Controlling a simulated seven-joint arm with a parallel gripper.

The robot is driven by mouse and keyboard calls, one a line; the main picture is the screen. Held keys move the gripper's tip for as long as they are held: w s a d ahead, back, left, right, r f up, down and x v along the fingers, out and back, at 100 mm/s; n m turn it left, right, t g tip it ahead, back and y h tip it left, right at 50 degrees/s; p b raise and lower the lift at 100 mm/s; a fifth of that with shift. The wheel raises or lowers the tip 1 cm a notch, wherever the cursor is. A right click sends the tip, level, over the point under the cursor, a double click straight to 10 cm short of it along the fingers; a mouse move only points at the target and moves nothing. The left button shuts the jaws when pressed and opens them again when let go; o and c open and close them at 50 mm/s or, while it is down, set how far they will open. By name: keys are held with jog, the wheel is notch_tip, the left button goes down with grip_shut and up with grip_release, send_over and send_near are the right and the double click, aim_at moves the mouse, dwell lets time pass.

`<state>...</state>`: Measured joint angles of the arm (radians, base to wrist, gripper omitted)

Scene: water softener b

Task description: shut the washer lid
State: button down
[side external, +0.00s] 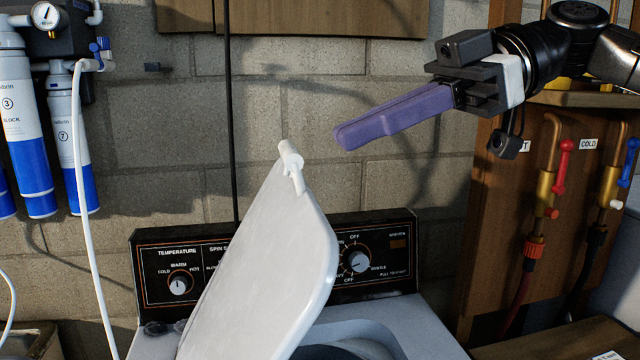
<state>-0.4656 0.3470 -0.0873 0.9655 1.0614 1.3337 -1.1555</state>
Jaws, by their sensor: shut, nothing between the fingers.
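The white washer lid (262,262) stands raised and tilted in the side external view, with a small white knob-like piece (290,159) at its top edge. The washer (405,332) is below it, and part of its dark opening (330,352) shows at the bottom edge. My gripper (342,137) has long purple fingers, shut together and empty. It points left and slightly down, above and to the right of the lid's top edge, apart from it in the picture. The lid hides part of the control panel and the left of the opening.
The black control panel (400,247) with dials stands behind the lid. Water filters (25,130) and a white hose (85,220) are at the left. A block wall (380,195) is behind.

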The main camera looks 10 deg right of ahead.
aim_at(320, 204)
jog(key=w+d+f+m, duration=0.1)
jog(key=w+d+f, duration=0.15)
jog(key=w, duration=0.45)
jog(key=x, duration=0.9)
jog(key=shift+w+a+r, duration=0.1)
jog(key=shift+a+r, duration=0.15)
jog(key=shift+a, duration=0.2)
jog(key=shift+d+f, duration=0.15)
jog(key=shift+d, duration=0.65)
jog(key=shift+d+f, duration=0.4)
jog(key=shift+d, duration=0.2)
jog(key=shift+d+f, duration=0.35)
jog(key=shift+d, duration=0.25)
